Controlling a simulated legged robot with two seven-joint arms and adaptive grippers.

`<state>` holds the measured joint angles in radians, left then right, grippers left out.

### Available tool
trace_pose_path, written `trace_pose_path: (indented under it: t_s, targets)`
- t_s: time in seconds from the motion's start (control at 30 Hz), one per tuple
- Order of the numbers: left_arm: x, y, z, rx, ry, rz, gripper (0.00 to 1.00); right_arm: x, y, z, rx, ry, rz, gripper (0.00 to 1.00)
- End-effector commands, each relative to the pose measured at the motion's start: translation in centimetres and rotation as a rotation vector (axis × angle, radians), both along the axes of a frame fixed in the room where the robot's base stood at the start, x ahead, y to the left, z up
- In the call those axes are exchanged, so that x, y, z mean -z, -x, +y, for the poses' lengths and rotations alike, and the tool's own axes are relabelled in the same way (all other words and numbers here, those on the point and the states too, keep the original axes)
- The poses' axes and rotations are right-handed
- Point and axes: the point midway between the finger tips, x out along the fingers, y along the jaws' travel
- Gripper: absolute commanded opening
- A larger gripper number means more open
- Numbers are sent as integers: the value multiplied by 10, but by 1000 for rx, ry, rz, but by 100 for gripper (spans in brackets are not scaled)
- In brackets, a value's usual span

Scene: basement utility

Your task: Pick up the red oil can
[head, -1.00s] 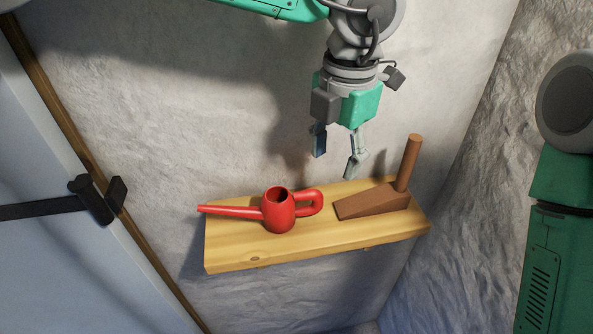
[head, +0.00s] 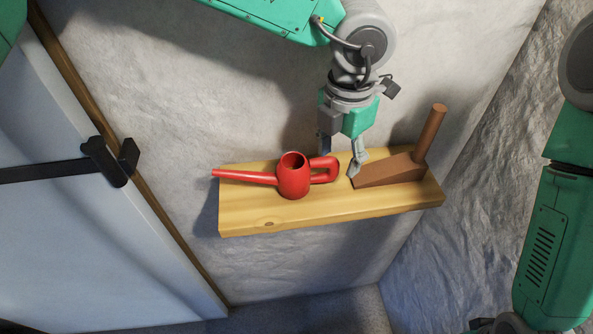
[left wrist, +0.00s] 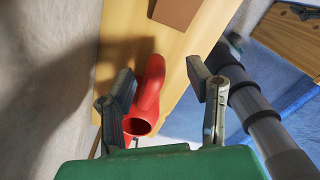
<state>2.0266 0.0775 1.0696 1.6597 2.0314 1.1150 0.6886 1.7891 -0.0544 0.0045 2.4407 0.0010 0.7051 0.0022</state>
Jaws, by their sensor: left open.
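The red oil can (head: 293,178) stands upright on the wooden shelf (head: 290,213), its spout pointing left and its loop handle on the right. My left gripper (head: 341,160) is open and comes down from above at the handle, one finger behind it and the other at its right. In the left wrist view the can's handle (left wrist: 151,88) shows between the two open fingers (left wrist: 163,92), nearer the left finger, with the dark mouth below it. I cannot tell whether a finger touches it. My right gripper is not clearly in view.
A brown wedge-shaped block (head: 385,172) with an upright rod (head: 431,132) stands on the shelf, close to the right finger. Rough walls lie behind and to the right. A pale door (head: 70,240) with a black handle (head: 108,160) is at the left.

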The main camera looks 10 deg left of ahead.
Motion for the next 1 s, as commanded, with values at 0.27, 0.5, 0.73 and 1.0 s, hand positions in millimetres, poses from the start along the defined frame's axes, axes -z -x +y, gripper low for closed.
trace_pose_path:
  t_s: [0.27,0.5,0.73,1.0]
  targets:
    - [32,-2,3,-1,0,0,45,-4,0,0,0,0,0,40]
    - [31,-2,1,-1,-2,-1,17,-3,0,0,0,0,0,40]
    - [31,-2,1,-1,-1,-1,0,-3,0,0,0,0,0,40]
    - [27,-2,2,-1,0,-1,0,-7,0,0,0,0,0,40]
